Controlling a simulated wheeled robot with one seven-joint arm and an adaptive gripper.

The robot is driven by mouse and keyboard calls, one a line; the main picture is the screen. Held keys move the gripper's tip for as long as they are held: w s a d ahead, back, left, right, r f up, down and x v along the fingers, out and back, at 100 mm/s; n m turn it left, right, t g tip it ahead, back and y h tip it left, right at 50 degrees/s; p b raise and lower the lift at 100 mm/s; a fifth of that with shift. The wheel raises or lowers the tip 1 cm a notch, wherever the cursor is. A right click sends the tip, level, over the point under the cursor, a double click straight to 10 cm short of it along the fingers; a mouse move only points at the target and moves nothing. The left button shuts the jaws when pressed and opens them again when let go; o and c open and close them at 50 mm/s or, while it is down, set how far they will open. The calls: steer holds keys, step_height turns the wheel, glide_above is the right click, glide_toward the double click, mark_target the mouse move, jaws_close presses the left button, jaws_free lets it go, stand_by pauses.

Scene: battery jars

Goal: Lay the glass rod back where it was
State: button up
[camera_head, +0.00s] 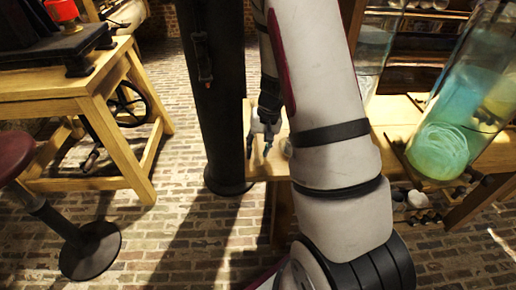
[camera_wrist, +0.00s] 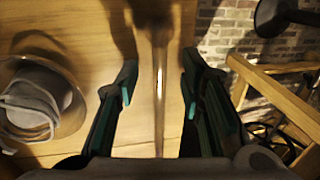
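My gripper (camera_head: 265,138) is low over the light wooden bench top (camera_head: 257,168), next to the dark column in the head view. In the wrist view my gripper (camera_wrist: 159,88) has its two fingers well apart. The glass rod (camera_wrist: 160,90), a thin shiny strip, runs lengthwise between them. A gap shows on each side, so neither finger touches it. The rod seems to lie on or close above the wood; I cannot tell which. In the head view I cannot make out the rod.
A glass bowl (camera_wrist: 72,105) with grey coiled material stands left of the fingers. A dark column (camera_head: 212,100) rises beside the bench. Large glass jars, one with green liquid (camera_head: 440,150), stand at the right. A wooden table (camera_head: 60,88) and a stool (camera_head: 92,250) are at the left.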

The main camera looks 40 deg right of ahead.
step_height(320, 180, up, 12)
steer(key=s+d, duration=0.1)
steer(key=d, duration=0.1)
steer(key=shift+s, duration=0.2)
steer(key=shift+f, duration=0.1)
steer(key=s+a+r+n, duration=0.2)
steer(key=s+a+r, duration=0.2)
steer(key=a+r, duration=0.25)
steer(key=s+a+r+n, duration=0.1)
steer(key=s+a+r, duration=0.45)
steer(key=a, duration=0.25)
steer(key=s+a+r+n+h, duration=0.1)
steer(key=s+a+r+n, duration=0.15)
steer(key=s, duration=0.55)
steer(key=s+a+r+n+h, duration=0.1)
steer(key=s+a, duration=0.2)
steer(key=s, duration=0.5)
step_height(320, 180, up, 14)
steer(key=t+p, duration=0.3)
steer(key=p, duration=0.9)
steer(key=shift+d+p, duration=0.4)
